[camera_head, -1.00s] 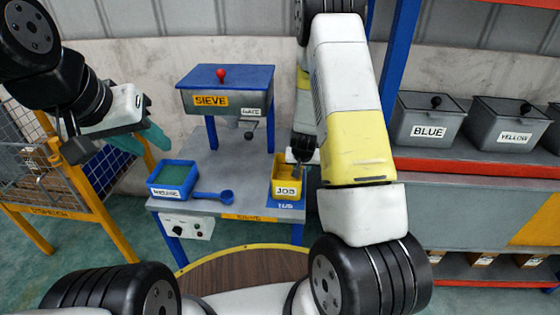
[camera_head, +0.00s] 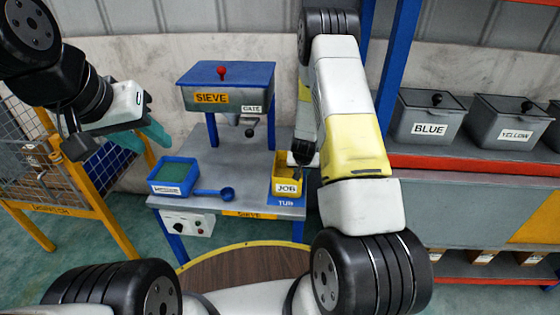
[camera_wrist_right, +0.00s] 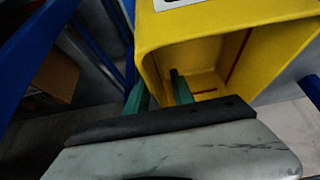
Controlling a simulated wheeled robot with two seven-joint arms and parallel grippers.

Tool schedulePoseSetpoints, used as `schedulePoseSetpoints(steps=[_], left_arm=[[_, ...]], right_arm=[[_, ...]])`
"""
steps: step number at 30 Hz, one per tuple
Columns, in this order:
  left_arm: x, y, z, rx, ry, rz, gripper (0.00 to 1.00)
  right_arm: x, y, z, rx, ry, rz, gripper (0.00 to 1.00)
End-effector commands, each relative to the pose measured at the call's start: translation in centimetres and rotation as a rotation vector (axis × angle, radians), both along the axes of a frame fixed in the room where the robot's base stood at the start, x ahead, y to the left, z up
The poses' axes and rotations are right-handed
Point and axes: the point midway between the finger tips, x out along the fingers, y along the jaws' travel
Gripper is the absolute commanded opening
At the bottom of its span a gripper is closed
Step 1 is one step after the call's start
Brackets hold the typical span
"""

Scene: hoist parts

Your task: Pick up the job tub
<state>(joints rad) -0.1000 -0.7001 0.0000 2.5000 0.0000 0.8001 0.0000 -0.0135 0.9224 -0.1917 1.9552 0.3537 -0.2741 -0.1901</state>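The job tub (camera_head: 285,188) is a small open yellow tub labelled JOB. It is at the right front corner of the grey sieve table, just behind the TUB marking. My right gripper (camera_head: 302,158) reaches down to its right rear side. In the right wrist view, the yellow tub (camera_wrist_right: 215,35) fills the upper right. My right gripper's green fingers (camera_wrist_right: 160,92) straddle its wall, one outside and one inside, close together on it. Whether the tub's base touches the table is unclear. My left gripper (camera_head: 146,138) is empty, away at the left; its finger gap is unclear.
A blue tub (camera_head: 173,190) with green contents and a blue scoop (camera_head: 215,193) are left of the job tub. The sieve box (camera_head: 226,88) stands behind on blue legs. A blue post (camera_head: 391,75) and shelving with grey bins (camera_head: 427,122) are at the right.

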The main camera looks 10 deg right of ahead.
Motion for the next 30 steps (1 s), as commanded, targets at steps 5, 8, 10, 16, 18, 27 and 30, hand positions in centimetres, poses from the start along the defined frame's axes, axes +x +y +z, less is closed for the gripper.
schedulePoseSetpoints(steps=[5,8,10,16,18,27,30], left_arm=[[0.0,0.0,0.0,0.0,0.0,0.0,0.36],[0.0,0.0,0.0,0.0,0.0,0.0,0.36],[0.0,0.0,0.0,0.0,0.0,0.0,0.36],[0.0,0.0,0.0,0.0,0.0,0.0,0.36],[0.0,0.0,0.0,0.0,0.0,0.0,0.36],[0.0,0.0,0.0,0.0,0.0,0.0,0.36],[0.0,0.0,0.0,0.0,0.0,0.0,0.36]], right_arm=[[0.0,-0.01,-0.27,0.0,0.0,0.0,0.29],[0.01,-0.01,-0.38,0.0,0.0,0.0,0.29],[0.0,-0.01,-0.39,0.0,0.0,0.0,0.29],[0.0,-0.01,-0.39,0.0,0.0,0.0,0.25],[0.0,-0.01,-0.38,0.0,0.0,0.0,0.11],[0.0,0.0,-0.38,0.0,0.0,0.0,0.0],[-0.01,0.0,-0.37,0.0,0.0,0.0,0.0]])
